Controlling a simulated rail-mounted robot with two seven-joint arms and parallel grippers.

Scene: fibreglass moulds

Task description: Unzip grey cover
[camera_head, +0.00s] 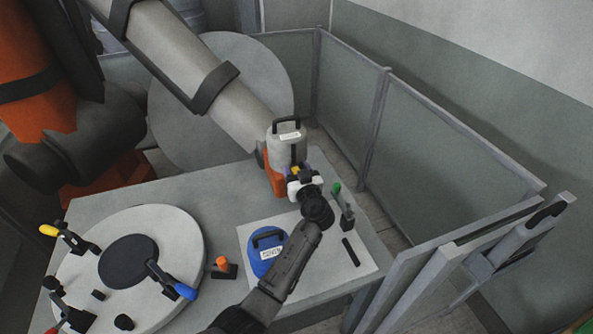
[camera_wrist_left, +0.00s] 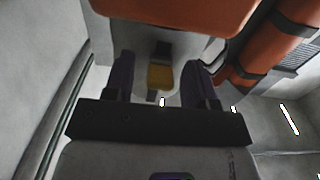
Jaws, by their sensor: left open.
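The grey cover (camera_head: 288,148) stands upright at the back of the table, with a black handle and a white label on top and an orange part (camera_head: 275,180) at its lower left side. My left gripper (camera_head: 297,176) is in front of its lower part and hides some of it. In the left wrist view the gripper (camera_wrist_left: 160,72) is open, its two dark fingers apart. A yellow tab (camera_wrist_left: 160,77) on a dark mount shows between the fingers, against the grey surface; I cannot tell whether a finger touches it. My right gripper is not in view.
A blue piece (camera_head: 268,252) with a black handle lies on a white sheet (camera_head: 338,270). A green-topped tool (camera_head: 338,192) stands right of my gripper. A round mould (camera_head: 185,240) with coloured clamps is at left. Panels (camera_head: 435,150) fence the right side.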

